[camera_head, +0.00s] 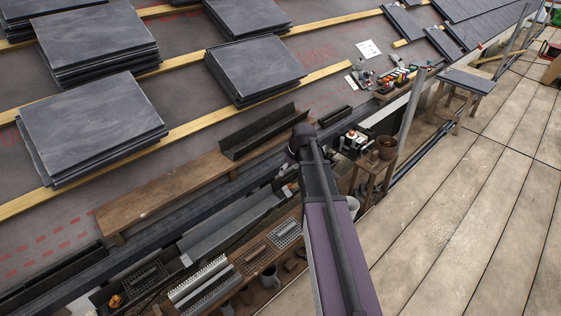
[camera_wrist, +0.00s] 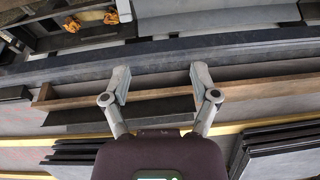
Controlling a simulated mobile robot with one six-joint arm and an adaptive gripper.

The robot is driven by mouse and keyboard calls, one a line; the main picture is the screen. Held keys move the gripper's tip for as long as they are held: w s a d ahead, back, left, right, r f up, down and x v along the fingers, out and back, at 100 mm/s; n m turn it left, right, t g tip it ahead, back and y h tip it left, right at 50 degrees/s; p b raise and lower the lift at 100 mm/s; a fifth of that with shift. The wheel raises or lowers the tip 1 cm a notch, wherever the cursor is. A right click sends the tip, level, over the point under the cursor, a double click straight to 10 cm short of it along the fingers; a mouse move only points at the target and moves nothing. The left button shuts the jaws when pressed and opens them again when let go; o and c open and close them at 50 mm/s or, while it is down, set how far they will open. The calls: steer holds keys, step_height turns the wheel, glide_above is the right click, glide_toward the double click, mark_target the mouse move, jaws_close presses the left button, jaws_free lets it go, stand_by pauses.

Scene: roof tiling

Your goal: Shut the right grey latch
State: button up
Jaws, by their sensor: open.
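I cannot make out a grey latch in either view; it is hidden, out of frame or too small to tell. In the wrist view my gripper (camera_wrist: 161,76) is open, with its two grey fingers spread wide and nothing between them. The fingertips show over a brown wooden plank (camera_wrist: 240,87) and a dark rail (camera_wrist: 160,57); I cannot tell how far above. In the head view my arm reaches up the middle of the picture and its fingers cannot be seen.
Slate stacks (camera_head: 95,120) lie on yellow battens over the grey roof. A dark trough (camera_head: 262,132) sits on a wooden plank (camera_head: 165,188). A crowded bench (camera_head: 292,215) and a small stool (camera_head: 372,165) flank my arm.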

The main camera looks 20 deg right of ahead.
steer(key=s+a+r+p, duration=0.3)
steer(key=a+r+p, duration=0.1)
steer(key=r, duration=0.1)
steer(key=shift+a+m+g+p, duration=0.25)
steer(key=shift+m+g+p, duration=0.05)
steer(key=shift+g+p, duration=0.1)
steer(key=shift+a, duration=0.1)
steer(key=s+a+m+g+h, duration=0.1)
steer(key=s+a+m+g, duration=0.1)
steer(key=s+a, duration=1.1)
steer(key=shift+s+f+m+h, duration=0.25)
steer(key=shift+s+m+h, duration=0.05)
steer(key=shift+s, duration=0.3)
steer(key=shift+a, duration=0.1)
